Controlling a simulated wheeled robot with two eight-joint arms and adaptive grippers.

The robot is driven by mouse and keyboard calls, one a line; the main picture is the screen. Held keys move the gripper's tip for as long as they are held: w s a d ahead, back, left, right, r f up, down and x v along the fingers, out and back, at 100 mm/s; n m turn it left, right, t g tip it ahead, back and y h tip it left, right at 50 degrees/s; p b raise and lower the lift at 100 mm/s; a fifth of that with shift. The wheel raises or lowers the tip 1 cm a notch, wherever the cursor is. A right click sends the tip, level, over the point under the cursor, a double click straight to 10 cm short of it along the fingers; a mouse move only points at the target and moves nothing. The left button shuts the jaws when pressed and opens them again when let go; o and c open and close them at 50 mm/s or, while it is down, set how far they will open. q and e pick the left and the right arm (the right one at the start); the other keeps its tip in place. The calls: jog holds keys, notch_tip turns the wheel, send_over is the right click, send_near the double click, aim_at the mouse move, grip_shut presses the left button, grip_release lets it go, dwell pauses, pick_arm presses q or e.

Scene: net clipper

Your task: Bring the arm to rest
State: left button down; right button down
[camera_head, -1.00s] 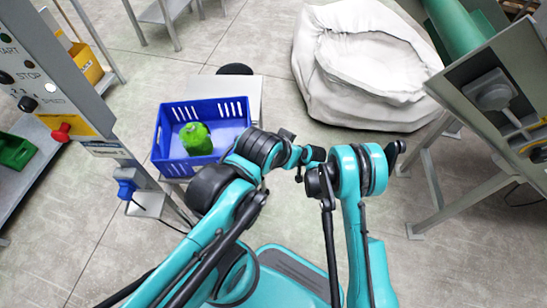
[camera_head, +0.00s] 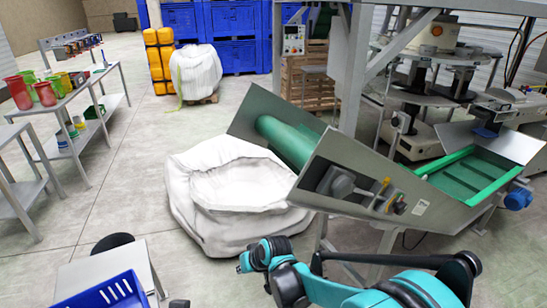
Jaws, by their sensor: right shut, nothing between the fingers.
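My right arm (camera_head: 340,290) comes in at the bottom right, teal with black joints and rods. It reaches left across the bottom of the head view, in front of the white sack. My right gripper (camera_head: 245,263) is at the arm's left end, small and partly hidden by the wrist. It is shut and empty, apart from the sack in the picture. My left gripper is not in view.
A large white sack (camera_head: 235,190) stands on the floor in the middle. A machine with a green conveyor (camera_head: 465,180) stands at right. A blue crate (camera_head: 105,292) is cut off at bottom left. Tables with red and green containers (camera_head: 45,93) line the left. Open floor lies between.

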jog(key=s+d+r+m+t+h, duration=0.1)
jog(key=s+d+r+h, duration=0.1)
jog(key=s+d+r, duration=0.6)
jog(key=s+d+r+m+t+h, duration=0.1)
jog(key=s+d+r+m, duration=0.2)
jog(key=d, duration=1)
jog(key=s+d+h, duration=0.2)
jog(key=s+d, duration=0.4)
jog(key=s, duration=0.3)
jog(key=shift+d+f+t, duration=0.3)
jog(key=shift+d+f, duration=0.05)
jog(key=shift+f, duration=0.05)
